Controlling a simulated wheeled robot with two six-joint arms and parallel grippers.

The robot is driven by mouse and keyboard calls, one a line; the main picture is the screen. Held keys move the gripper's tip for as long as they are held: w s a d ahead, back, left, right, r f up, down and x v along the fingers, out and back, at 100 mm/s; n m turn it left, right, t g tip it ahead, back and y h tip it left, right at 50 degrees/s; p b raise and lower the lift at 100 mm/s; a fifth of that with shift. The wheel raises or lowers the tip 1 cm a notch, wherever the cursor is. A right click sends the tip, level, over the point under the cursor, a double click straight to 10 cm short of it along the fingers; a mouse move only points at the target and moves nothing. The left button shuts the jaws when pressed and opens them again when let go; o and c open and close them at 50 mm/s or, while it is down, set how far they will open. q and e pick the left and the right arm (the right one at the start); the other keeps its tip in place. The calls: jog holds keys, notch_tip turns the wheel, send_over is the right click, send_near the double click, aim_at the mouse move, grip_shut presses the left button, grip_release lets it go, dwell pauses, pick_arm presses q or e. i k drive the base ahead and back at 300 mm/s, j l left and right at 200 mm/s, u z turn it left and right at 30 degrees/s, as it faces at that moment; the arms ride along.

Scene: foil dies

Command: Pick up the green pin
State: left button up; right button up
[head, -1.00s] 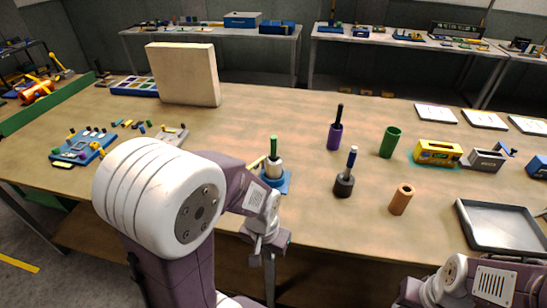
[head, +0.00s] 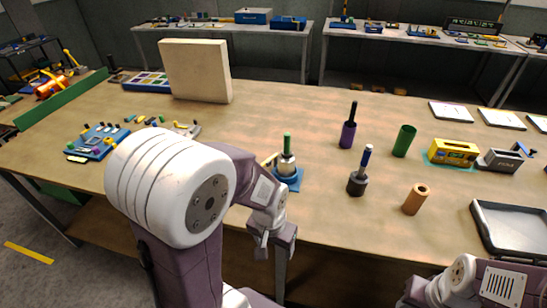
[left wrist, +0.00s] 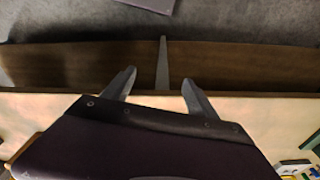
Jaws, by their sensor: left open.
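The green pin (head: 287,141) stands upright in a silver holder (head: 286,164) on a small blue base (head: 290,183), near the front edge of the workbench. Only its upper part shows in the head view. My left gripper (head: 261,251) is in front of that edge, nearer to me than the pin and apart from it. Its jaws point down. In the left wrist view its two fingers (left wrist: 157,85) are spread with nothing between them, above the bench's edge and the floor. My right arm shows at the bottom right of the head view; its jaws cannot be made out.
A purple holder (head: 347,136), a dark holder with a blue-topped pin (head: 357,185), a green cylinder (head: 404,141) and an orange cylinder (head: 415,200) stand to the right. A grey tray (head: 480,222) lies farther right. A blue board (head: 98,145) with pegs is at left.

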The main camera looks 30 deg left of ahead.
aim_at(286, 152)
jog(key=j+z, duration=0.15)
jog(key=j, duration=2)
jog(key=l, duration=0.6)
